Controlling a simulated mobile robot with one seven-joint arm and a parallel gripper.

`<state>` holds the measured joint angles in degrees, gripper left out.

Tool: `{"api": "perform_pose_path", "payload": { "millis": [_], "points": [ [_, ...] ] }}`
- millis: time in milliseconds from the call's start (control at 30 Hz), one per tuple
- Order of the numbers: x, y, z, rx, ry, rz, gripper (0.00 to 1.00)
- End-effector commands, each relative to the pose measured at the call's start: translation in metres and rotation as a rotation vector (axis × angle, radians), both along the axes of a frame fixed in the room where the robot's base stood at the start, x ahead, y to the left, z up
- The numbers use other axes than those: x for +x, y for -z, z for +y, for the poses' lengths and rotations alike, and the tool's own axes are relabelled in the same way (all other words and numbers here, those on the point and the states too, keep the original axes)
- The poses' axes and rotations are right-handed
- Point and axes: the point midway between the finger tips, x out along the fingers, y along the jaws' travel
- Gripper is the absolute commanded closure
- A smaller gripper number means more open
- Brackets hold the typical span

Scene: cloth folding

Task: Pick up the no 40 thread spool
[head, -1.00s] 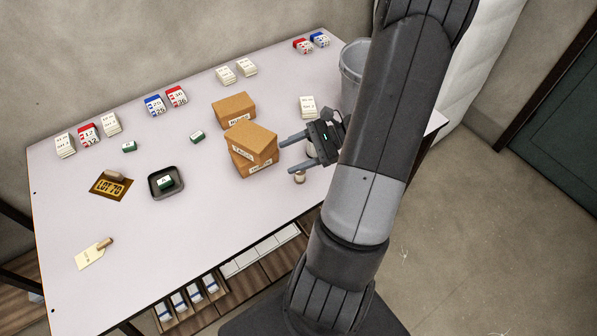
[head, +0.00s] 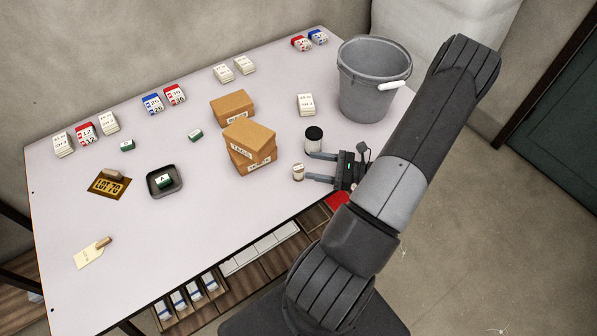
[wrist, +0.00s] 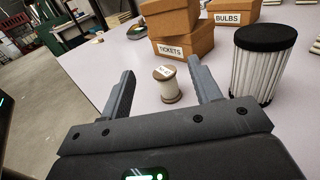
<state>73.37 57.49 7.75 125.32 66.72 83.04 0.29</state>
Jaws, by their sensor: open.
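A small thread spool (head: 298,172) with white thread and brown ends stands upright near the table's front right edge. In the wrist view my gripper (wrist: 162,85) shows both fingers spread apart, not touching the spool.
A black-lidded jar (head: 314,139) stands close behind the spool, beside my upper finger. Stacked cardboard boxes (head: 250,147) stand to the left, one labelled TICKETS in the wrist view. A grey bucket (head: 372,85) stands at the back right. The table's front left (head: 170,235) is mostly clear.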

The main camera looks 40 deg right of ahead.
Motion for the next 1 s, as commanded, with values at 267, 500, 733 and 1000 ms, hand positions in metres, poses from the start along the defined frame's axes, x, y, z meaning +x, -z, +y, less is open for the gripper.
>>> {"api": "perform_pose_path", "payload": {
  "millis": [267, 500, 733, 1000],
  "points": [
    [0.011, 0.025, 0.010, 0.001, -0.002, -0.001, 0.42],
    [0.021, 0.025, 0.020, -0.001, -0.001, -0.001, 0.42],
    [0.042, 0.025, 0.041, 0.001, -0.004, -0.001, 0.42],
    [0.054, 0.025, 0.052, -0.001, 0.000, 0.000, 0.42]
  ]
}}
